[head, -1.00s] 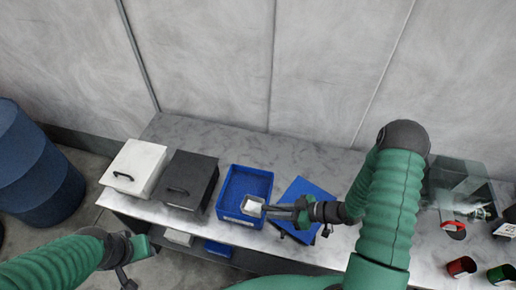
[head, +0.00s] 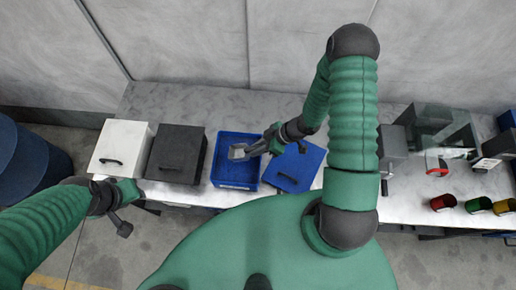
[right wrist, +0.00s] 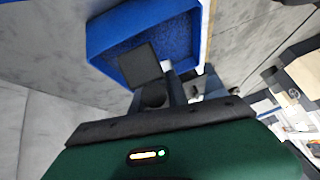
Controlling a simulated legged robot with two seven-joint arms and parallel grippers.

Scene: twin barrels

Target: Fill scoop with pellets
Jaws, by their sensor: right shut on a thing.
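A blue open bin (head: 235,185) stands on the bench in the head view, with a blue grainy fill that looks like pellets (head: 235,170). My right gripper (head: 259,147) is shut on the small grey scoop (head: 238,152), which is over the bin. In the right wrist view the scoop (right wrist: 140,64) shows as a dark square in front of the blue bin (right wrist: 97,45). I cannot tell whether the scoop touches the pellets or holds any. My left gripper (head: 122,210) is at the bench's front left, away from the bin, with its jaws unclear.
A white box (head: 122,140) and a black box (head: 178,148) stand left of the bin. Red, green and yellow cups (head: 443,203) are at the right front. A blue barrel (head: 25,165) stands at the left.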

